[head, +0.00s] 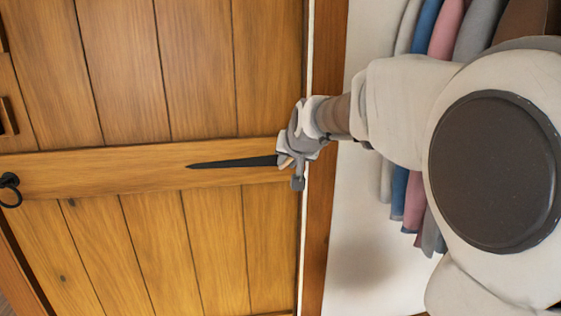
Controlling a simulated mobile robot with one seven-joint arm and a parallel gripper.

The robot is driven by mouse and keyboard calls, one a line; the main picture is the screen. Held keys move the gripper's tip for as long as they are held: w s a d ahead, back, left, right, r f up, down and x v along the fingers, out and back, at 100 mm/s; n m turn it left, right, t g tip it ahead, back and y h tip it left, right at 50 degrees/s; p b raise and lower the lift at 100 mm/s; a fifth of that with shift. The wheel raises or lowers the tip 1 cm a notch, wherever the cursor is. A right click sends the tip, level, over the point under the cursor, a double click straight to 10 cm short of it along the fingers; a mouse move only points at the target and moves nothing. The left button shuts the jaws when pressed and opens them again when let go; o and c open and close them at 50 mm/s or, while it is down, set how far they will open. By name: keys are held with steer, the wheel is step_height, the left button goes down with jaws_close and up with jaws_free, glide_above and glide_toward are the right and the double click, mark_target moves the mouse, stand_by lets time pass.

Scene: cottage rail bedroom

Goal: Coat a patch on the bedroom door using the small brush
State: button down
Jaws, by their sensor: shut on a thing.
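The bedroom door (120,80) is orange-brown planked wood and fills the left half of the head view. A wide rail (110,172) crosses it, with a black ring handle (10,188) at its left end. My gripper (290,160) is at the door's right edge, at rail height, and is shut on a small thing. A small tan piece between the fingers looks like part of the small brush (284,160); its bristles are hidden or too small to tell. I cannot tell whether it touches the door. No clearly coated patch shows.
A black pointed strap hinge (232,162) lies along the rail, just left of my gripper. A brown door post (325,60) stands right of the door. Hanging clothes (446,28) in grey, blue and pink are behind my arm on the right, by a pale wall (360,260).

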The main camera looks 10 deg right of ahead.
steer(key=shift+s, duration=0.65)
steer(key=s+b, duration=0.1)
steer(key=s, duration=0.2)
stand_by(0.5)
